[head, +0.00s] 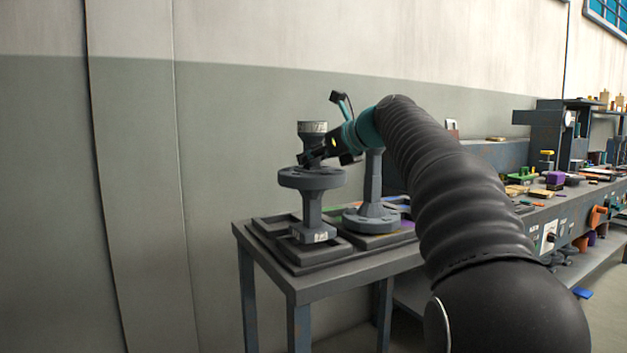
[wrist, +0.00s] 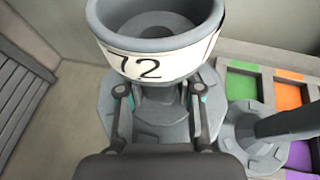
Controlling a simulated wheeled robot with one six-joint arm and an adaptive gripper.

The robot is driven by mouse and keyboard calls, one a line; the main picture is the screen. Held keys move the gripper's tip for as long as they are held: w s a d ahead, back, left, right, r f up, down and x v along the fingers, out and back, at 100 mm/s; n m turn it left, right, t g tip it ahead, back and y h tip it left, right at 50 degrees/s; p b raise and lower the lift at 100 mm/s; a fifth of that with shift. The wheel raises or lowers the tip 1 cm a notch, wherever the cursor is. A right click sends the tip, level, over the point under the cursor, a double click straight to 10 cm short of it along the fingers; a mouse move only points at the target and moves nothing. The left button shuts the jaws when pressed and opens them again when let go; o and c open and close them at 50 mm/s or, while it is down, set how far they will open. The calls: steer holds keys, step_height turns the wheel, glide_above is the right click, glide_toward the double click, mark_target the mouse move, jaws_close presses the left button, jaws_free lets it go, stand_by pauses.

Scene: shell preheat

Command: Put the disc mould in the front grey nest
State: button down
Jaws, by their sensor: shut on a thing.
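The disc mould is a grey piece with a wide flange (head: 311,179), a stem, a labelled foot and a cup top (head: 312,129). The mould is upright. Its foot (head: 312,234) shows at the front grey nest (head: 320,256); whether it rests on the floor of the nest or hovers slightly, I cannot tell.
Another grey piece with a tall post (head: 371,216) stands just right of the mould. Green (wrist: 241,82), orange (wrist: 289,92) and purple (wrist: 300,156) nests lie to the right. The nests sit on a grey table (head: 285,281) near the wall. A cluttered bench (head: 550,215) stands further right.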

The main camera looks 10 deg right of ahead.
mark_target(318, 170)
steer(key=shift+f+b, duration=0.6)
steer(key=shift+f, duration=1.2)
steer(key=c, duration=0.8)
jaws_free()
steer(key=shift+o, duration=0.2)
steer(key=shift+s, duration=0.1)
steer(key=v, duration=1.2)
steer(key=shift+p, duration=0.35)
